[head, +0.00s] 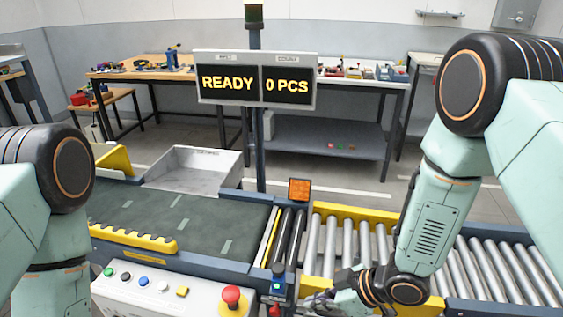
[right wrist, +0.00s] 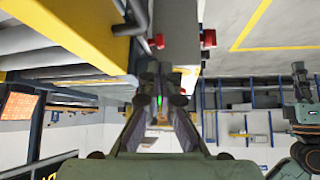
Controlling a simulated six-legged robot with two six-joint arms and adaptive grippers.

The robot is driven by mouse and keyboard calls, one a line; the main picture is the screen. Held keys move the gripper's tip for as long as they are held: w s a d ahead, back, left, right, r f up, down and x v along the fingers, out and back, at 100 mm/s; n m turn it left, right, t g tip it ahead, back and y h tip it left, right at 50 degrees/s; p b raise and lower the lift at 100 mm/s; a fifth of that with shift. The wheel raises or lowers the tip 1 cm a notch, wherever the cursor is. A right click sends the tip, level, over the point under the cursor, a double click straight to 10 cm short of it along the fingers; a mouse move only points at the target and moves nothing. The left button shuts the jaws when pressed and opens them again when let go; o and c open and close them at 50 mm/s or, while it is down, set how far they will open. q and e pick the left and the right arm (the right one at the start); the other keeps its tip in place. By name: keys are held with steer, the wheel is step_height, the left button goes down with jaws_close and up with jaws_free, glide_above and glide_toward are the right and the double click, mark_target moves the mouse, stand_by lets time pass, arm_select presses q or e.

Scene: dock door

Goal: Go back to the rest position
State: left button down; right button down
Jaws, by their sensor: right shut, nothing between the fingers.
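My right arm comes in from the right in the head view and reaches down over the rollers. My right gripper (head: 325,300) is low in the picture, near the front edge of the roller section and right of the red mushroom button. It is partly hidden by its wrist. In the right wrist view the fingers of the right gripper (right wrist: 160,88) are shut with nothing held. My left arm shows at the left edge of the head view, but its gripper is out of the picture.
A control panel (head: 150,290) with a red mushroom button (head: 231,296) stands in front. Behind it are a dark belt (head: 190,225), metal rollers (head: 345,240) and a grey bin (head: 195,170). A sign (head: 256,80) reads READY, 0 PCS. Workbenches (head: 350,85) stand at the back.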

steer(key=s+d+f+m+g+h+b, duration=0.1)
steer(key=s+d+f+m, duration=0.3)
steer(key=s, duration=0.4)
steer(key=s+d+f+m+g+h+b, duration=0.1)
steer(key=s+d+f+m+h+b, duration=0.2)
steer(key=s+f, duration=0.3)
steer(key=s+d+f+m+g+h+b, duration=0.1)
steer(key=s+d+f+m+h+b, duration=0.2)
steer(key=s, duration=0.8)
step_height(320, 180, down, 2)
steer(key=d+m, duration=0.2)
steer(key=shift+s+m+g, duration=0.15)
steer(key=shift+m+g, duration=0.25)
